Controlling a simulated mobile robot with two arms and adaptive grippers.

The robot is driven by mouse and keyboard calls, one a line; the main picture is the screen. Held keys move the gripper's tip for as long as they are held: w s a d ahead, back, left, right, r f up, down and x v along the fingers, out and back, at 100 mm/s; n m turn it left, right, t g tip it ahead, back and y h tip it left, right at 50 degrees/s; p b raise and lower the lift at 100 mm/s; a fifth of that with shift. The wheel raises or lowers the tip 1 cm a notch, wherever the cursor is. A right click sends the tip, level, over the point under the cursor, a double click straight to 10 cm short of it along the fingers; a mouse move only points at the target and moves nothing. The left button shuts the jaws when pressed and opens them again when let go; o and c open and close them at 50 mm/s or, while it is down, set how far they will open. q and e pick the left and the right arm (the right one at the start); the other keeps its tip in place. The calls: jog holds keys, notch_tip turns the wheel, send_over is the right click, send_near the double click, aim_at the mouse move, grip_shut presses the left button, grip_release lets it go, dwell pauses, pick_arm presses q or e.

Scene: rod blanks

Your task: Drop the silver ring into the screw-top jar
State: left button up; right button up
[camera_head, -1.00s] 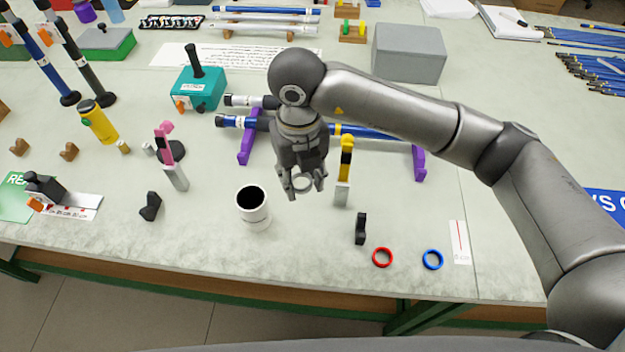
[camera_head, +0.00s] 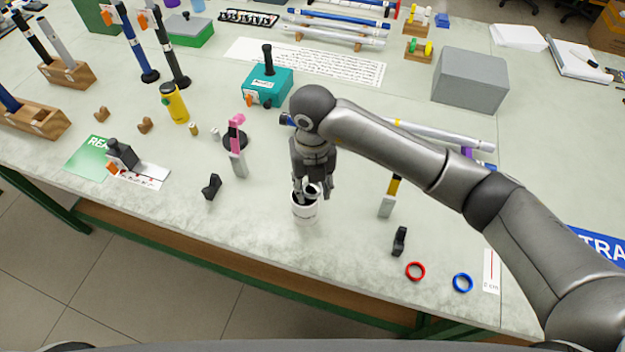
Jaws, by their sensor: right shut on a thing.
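The screw-top jar (camera_head: 305,213) is a white, open-topped cylinder with a dark inside, upright near the table's front edge. My right gripper (camera_head: 313,193) points down right over the jar's mouth and hides part of it. It is shut on the silver ring (camera_head: 313,187), a small pale ring partly hidden between the fingers. I cannot tell whether the ring is inside the rim or just above it. My left gripper is out of view.
A red ring (camera_head: 415,271) and a blue ring (camera_head: 463,282) lie at the front right. A black holder (camera_head: 399,241) and a yellow-black tool (camera_head: 388,198) stand right of the jar. A small black stand (camera_head: 212,187) is to its left.

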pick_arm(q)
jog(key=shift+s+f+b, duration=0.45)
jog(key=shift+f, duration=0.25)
pick_arm(e)
notch_tip(320, 180, down, 2)
jog(key=shift+f, duration=0.25)
